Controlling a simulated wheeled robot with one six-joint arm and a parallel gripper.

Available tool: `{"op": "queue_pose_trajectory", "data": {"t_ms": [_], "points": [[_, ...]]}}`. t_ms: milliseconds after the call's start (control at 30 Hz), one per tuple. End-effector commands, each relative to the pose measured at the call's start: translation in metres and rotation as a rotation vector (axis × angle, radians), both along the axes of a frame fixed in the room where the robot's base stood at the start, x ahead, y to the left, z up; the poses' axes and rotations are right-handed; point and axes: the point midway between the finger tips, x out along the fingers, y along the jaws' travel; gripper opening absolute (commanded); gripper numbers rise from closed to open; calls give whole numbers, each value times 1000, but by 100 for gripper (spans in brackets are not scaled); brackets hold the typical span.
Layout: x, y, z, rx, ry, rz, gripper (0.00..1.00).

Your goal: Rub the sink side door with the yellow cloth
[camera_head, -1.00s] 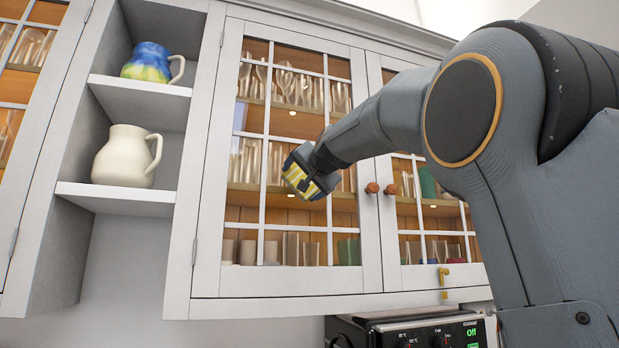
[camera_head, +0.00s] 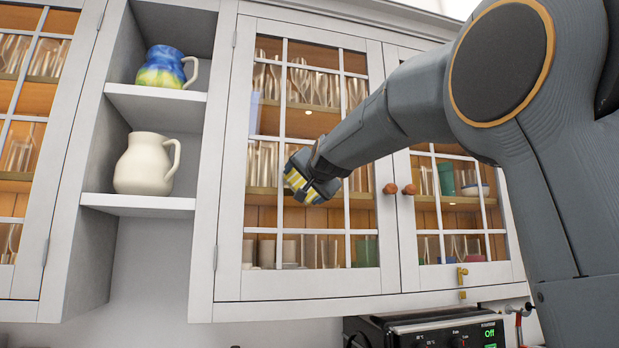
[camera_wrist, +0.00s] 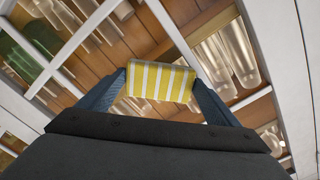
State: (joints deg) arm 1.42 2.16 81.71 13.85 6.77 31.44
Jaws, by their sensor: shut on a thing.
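My gripper (camera_head: 309,178) is shut on the yellow and white striped cloth (camera_head: 301,183), in front of the left glazed door (camera_head: 300,291) of the cabinet pair. In the wrist view the cloth (camera_wrist: 159,82) is folded between the two fingers of my gripper (camera_wrist: 155,92), with the door's white bars (camera_wrist: 172,32) and glass behind it. I cannot tell whether the cloth touches the glass. The right glazed door (camera_head: 464,277) is partly hidden by my arm. No sink shows, so I cannot tell which door is the sink side one.
Round wooden knobs (camera_head: 390,189) stick out where the doors meet. A brass latch (camera_head: 462,276) sits low on the right door. Open shelves at left hold a white jug (camera_head: 145,165) and a painted jug (camera_head: 164,68). A black appliance (camera_head: 440,331) stands below.

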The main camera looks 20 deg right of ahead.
Motion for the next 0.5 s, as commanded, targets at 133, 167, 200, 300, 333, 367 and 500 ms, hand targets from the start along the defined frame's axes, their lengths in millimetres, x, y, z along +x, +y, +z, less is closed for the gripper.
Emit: {"op": "queue_pose_trajectory", "data": {"t_ms": [133, 167, 200, 300, 333, 367, 500], "points": [[0, 4, 2, 0, 3, 0, 57], [0, 5, 2, 0, 3, 0, 57], [0, 5, 2, 0, 4, -1, 57], [0, 8, 2, 0, 3, -1, 57], [0, 8, 2, 0, 2, -1, 57], [0, 9, 2, 0, 3, -1, 57], [-1, 13, 2, 0, 3, 0, 57]]}}
